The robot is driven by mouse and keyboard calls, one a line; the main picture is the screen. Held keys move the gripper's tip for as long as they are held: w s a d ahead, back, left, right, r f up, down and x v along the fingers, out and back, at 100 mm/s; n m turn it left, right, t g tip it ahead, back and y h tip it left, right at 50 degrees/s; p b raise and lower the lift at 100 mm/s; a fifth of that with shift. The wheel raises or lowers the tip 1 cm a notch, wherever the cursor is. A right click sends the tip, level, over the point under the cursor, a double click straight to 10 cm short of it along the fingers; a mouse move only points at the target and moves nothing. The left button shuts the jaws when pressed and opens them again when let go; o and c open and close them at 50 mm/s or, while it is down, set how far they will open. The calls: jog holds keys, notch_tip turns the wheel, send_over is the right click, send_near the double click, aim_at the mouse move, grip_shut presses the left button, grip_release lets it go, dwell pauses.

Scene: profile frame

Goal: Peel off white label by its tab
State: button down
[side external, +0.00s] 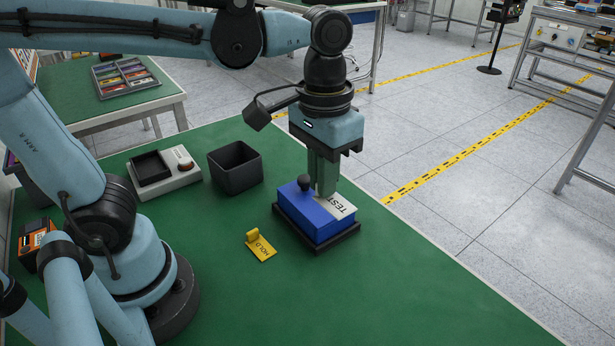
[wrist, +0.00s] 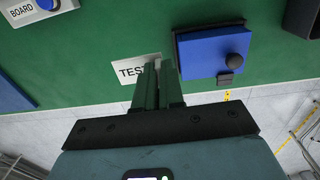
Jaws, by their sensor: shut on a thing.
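My gripper (side external: 325,192) points down over a blue block (side external: 296,212) with a black knob. It is shut on the white label (side external: 343,208), which is marked TEST. In the side external view the label overlaps the block's right part. In the wrist view the label (wrist: 138,70) shows beside the fingertips (wrist: 158,66) against green, left of the blue block (wrist: 203,55). I cannot tell whether any of it still touches the block. The fingers hide the gripped tab.
The block sits on a black base (side external: 340,238) on the green table (side external: 400,295). An open black bin (side external: 236,167) and a white device with a black recess (side external: 186,178) stand behind. The front right of the table is clear.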

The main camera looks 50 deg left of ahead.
jog(key=shift+d+r, duration=0.1)
jog(key=shift+r, duration=3.95)
